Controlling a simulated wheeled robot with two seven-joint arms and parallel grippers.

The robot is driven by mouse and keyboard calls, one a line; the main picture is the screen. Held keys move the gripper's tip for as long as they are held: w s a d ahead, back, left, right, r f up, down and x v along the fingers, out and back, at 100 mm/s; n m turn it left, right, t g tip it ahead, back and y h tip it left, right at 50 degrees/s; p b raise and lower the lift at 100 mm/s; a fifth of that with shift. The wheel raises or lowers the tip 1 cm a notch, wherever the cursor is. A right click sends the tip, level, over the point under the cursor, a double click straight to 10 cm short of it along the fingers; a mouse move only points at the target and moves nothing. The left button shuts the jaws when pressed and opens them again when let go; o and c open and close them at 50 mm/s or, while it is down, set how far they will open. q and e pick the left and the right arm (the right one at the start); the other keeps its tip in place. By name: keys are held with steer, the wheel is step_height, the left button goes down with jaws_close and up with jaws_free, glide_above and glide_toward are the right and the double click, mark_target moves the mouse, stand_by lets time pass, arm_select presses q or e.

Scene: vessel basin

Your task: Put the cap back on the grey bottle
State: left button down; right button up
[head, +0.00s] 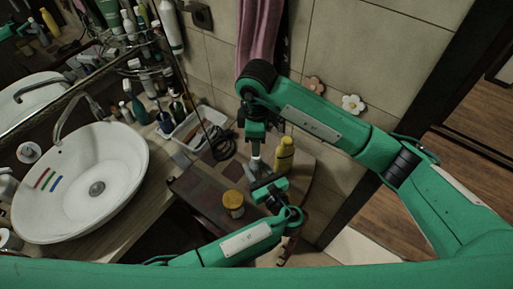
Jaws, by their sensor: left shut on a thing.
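The grey bottle (254,166) is small and partly hidden; it stands out between my two grippers over the brown side table. My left gripper (262,183) comes up from below and is shut on the grey bottle at its lower part. My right gripper (255,143) points down from above, right over the top of the bottle. Its fingers are dark and small, so I cannot tell whether they are open or shut. I cannot make out the cap; it may be hidden at the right gripper.
A yellow bottle (284,156) stands close to the right of the grippers. A white basin (125,172), bottles and a white tray (190,133) are to the left.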

step_height(320, 180, up, 6)
steer(key=shift+f, duration=0.1)
arm_select(q)
steer(key=c, duration=0.8)
jaws_free()
steer(key=shift+s, duration=0.1)
arm_select(e)
steer(key=shift+f, duration=0.1)
step_height(320, 180, down, 5)
steer(key=b, duration=0.5)
steer(key=shift+f+b, duration=0.15)
steer(key=shift+b, duration=0.15)
arm_select(q)
steer(key=v, duration=1.3)
steer(key=shift+s+d, duration=0.2)
steer(key=shift+s, duration=0.05)
arm_select(e)
steer(key=shift+f, duration=0.15)
arm_select(q)
steer(key=shift+f, duration=0.1)
